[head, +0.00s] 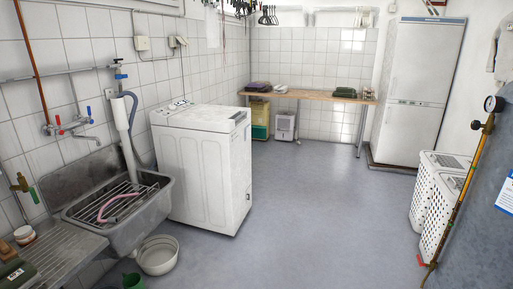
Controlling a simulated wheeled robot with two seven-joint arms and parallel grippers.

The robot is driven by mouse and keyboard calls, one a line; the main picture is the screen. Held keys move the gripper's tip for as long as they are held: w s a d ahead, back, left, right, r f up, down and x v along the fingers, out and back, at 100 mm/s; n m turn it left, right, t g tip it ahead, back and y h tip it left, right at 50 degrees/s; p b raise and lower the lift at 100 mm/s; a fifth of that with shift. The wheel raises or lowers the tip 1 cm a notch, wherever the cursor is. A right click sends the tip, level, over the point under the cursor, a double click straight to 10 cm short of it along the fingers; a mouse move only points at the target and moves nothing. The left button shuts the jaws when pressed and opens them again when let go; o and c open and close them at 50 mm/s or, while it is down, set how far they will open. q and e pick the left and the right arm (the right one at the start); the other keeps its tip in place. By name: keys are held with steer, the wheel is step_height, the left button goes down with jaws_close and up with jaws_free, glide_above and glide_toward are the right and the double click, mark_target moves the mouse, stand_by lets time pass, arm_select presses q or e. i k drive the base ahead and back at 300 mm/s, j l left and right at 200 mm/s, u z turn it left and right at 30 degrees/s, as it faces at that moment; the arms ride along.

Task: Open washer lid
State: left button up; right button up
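The washer (203,168) is a white top-loading machine against the tiled left wall, left of the picture's middle. Its lid (197,117) on top looks shut and lies flat. A control panel with a few dark marks shows at the back of the top. The washer stands apart from me, beyond the sink. Neither of my grippers is in view.
A metal sink (150,213) with a rack and pink hose stands close before the washer. A white basin (159,255) lies on the floor below. White baskets (432,205) stand at right. A wooden table (305,94) and fridge (424,90) are at the back. The middle floor is clear.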

mark_target(220, 119)
steer(key=i, duration=2.1)
